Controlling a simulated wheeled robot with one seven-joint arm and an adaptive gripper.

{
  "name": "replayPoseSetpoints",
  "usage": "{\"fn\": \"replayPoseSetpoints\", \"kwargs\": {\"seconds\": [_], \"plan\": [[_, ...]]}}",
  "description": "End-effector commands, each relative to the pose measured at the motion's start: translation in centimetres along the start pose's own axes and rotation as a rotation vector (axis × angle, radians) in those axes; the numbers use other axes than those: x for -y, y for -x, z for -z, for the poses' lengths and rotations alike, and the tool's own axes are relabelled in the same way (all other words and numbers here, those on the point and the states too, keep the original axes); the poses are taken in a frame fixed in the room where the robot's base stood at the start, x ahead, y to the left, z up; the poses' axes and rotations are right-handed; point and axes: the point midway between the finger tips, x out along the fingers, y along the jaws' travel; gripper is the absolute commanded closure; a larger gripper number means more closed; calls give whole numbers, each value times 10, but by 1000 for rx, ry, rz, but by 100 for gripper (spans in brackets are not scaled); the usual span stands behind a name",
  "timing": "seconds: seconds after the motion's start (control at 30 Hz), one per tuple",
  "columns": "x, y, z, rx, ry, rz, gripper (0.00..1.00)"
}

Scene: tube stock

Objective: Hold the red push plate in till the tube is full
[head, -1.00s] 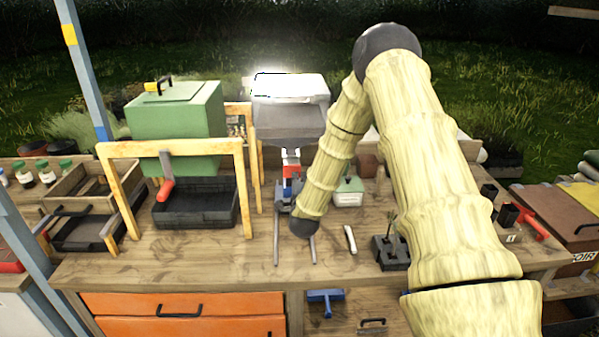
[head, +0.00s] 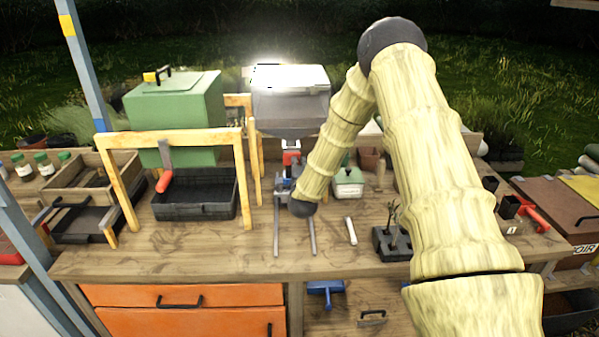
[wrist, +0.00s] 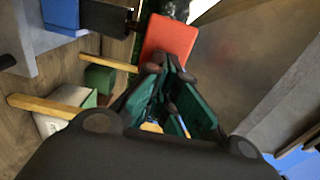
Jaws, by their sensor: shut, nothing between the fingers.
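In the wrist view the red plate (wrist: 172,38) lies just beyond my fingertips. My gripper (wrist: 172,68) is shut and empty, its green-padded fingers pointing at the plate's near edge. I cannot tell whether the tips touch it. My gripper is hard to make out in the head view behind my forearm. I cannot make out the tube or how full it is.
A green box (head: 172,110) on a yellow frame stands left of the hopper, above a black tray (head: 195,208). A white-green container (head: 347,184), a white stick (head: 351,230) and a dark block (head: 390,245) are to the right. The bench front (head: 200,262) is mostly clear.

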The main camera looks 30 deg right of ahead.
Motion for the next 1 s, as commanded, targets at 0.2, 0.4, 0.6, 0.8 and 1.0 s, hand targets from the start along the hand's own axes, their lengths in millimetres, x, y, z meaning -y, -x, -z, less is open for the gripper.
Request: {"fn": "replayPoseSetpoints", "kwargs": {"seconds": [0.2,0.4,0.6,0.8,1.0], "plan": [[0,-8,0,0,1,0,100],[1,-8,1,0,1,1,100],[2,-8,1,0,1,3,100],[2,-9,1,-1,0,4,100],[3,-9,1,-1,0,5,100]]}}
